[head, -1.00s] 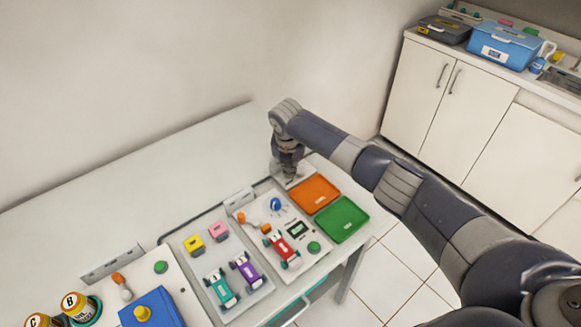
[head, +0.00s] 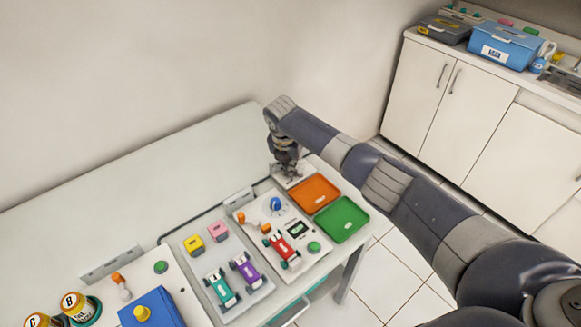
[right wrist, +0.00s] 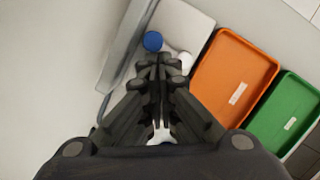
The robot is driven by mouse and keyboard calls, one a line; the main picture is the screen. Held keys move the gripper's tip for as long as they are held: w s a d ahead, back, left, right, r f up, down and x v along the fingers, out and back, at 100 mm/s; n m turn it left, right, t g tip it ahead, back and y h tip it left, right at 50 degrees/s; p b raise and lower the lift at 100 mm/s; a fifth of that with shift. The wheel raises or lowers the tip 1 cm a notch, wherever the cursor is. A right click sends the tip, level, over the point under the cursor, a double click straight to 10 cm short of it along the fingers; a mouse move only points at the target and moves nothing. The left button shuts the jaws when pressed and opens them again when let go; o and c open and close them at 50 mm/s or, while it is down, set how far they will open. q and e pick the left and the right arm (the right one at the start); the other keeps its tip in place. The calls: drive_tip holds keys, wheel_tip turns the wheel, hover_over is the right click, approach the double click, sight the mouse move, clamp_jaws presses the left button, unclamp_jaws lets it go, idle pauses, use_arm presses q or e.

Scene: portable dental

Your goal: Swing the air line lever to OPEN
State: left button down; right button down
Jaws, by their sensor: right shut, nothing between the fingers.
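My right gripper (head: 288,172) is shut and empty. It points down over a small white panel (right wrist: 190,24) behind the orange tray. In the right wrist view its fingertips (right wrist: 160,60) are close to a blue round knob (right wrist: 153,41) and a white rounded piece (right wrist: 186,62) on that panel. I take the blue knob to be on the air line lever, but cannot be sure. Another white piece (right wrist: 162,136) shows between the finger links. I cannot tell whether the fingers touch the knob; the gripper hides it in the head view. No OPEN marking is readable. My left gripper is out of view.
The orange tray (head: 314,194) and green tray (head: 342,219) lie beside the white panel. A panel with a red toy car (head: 282,249) and a tray with teal (head: 222,288) and purple (head: 246,270) cars stand nearer. The table's back left is clear (head: 130,195).

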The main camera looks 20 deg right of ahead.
drive_tip(key=shift+w+f+m+b, duration=0.1)
drive_tip(key=shift+w+m+b, duration=0.15)
drive_tip(key=shift+m, duration=0.4)
drive_tip(key=shift+w+m+b, duration=0.1)
drive_tip(key=shift+m+b, duration=0.25)
drive_tip(key=shift+m, duration=0.3)
drive_tip(key=shift+w+d+m+g+h+b, duration=0.15)
drive_tip(key=shift+m+g+h+b, duration=0.1)
drive_tip(key=shift+m+b, duration=0.25)
drive_tip(key=shift+w+d+m+g+h+b, duration=0.15)
drive_tip(key=shift+m+g+b, duration=0.1)
drive_tip(key=shift+m, duration=0.45)
drive_tip(key=shift+w+d+b, duration=0.1)
drive_tip(key=shift+w+b, duration=0.05)
drive_tip(key=shift+b, duration=0.2)
